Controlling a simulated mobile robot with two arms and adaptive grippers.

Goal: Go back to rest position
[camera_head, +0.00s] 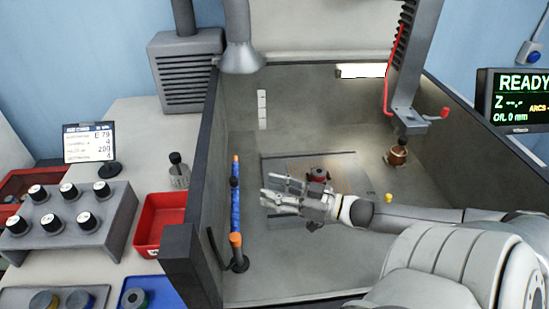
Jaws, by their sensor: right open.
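My right arm comes in from the right edge, low over the open grey tank (290,262). My right gripper (268,190) points left with its fingers apart and nothing seen between them. It is near the middle of the tank. A small red and dark part (318,174) shows just behind the gripper, on or above a flat plate (280,160). A blue rod (236,208) with orange ends stands upright left of the fingertips, apart from them. My left gripper is not in view.
The tank's left wall (207,150) stands left of the rod. A grey column (413,75) with a copper-coloured piece (397,153) hangs at the right. A red bin (150,222) and a rack of black-capped knobs (75,222) are on the left bench. A READY screen (515,100) is at right.

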